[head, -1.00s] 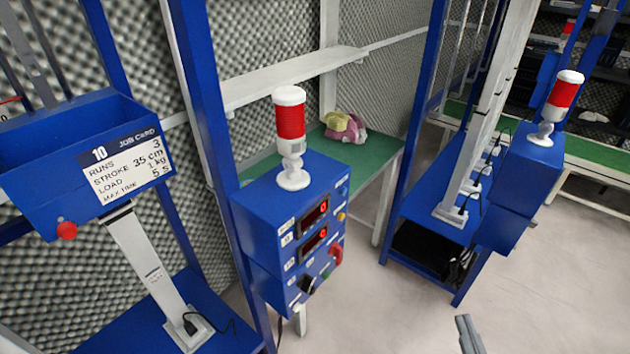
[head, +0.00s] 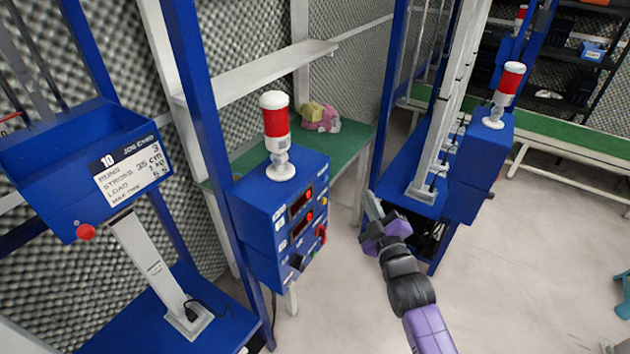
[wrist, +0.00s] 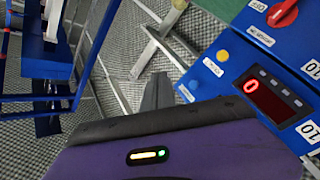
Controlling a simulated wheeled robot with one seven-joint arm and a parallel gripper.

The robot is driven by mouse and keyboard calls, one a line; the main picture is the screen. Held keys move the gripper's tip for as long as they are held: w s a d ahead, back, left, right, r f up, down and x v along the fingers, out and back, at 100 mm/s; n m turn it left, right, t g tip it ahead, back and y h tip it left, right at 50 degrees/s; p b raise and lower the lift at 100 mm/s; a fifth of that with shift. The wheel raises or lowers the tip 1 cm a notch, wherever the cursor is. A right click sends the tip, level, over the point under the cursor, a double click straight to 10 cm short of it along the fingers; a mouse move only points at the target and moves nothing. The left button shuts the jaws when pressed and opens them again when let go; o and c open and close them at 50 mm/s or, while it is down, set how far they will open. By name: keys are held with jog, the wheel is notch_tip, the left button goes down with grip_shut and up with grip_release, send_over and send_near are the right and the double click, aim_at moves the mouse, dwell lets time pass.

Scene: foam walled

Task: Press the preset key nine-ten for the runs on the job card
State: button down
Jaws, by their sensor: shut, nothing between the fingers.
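The job card (head: 131,172) on the left blue bin reads 10, runs 3, stroke 35 cm, load 1 kg. The blue control box (head: 262,202) carries two red displays, the upper (head: 301,202) and the lower (head: 303,223), with small labels and buttons too small to read. In the wrist view one display (wrist: 272,98) appears to show 0, with small grey keys beside it and "10" labels nearby. I cannot tell which key is nine-ten. My gripper (head: 373,206) is shut and empty, right of the box and apart from it; its fingers (wrist: 157,92) also show in the wrist view.
A red-and-white lamp (head: 277,135) stands on the box. A blue post (head: 200,110) stands left of the box. Another blue rig (head: 480,165) is at right.

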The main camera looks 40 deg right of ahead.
aim_at(325, 179)
dwell(0.4)
jog(key=w+a+b, duration=0.3)
jog(key=w+b, duration=0.5)
jog(key=b, duration=0.2)
jog(key=shift+b, duration=0.35)
jog(key=shift+w, duration=0.1)
dwell(1.8)
jog(key=shift+w+a+b, duration=0.1)
jog(key=shift+w+b, duration=0.2)
jog(key=shift+w, duration=0.1)
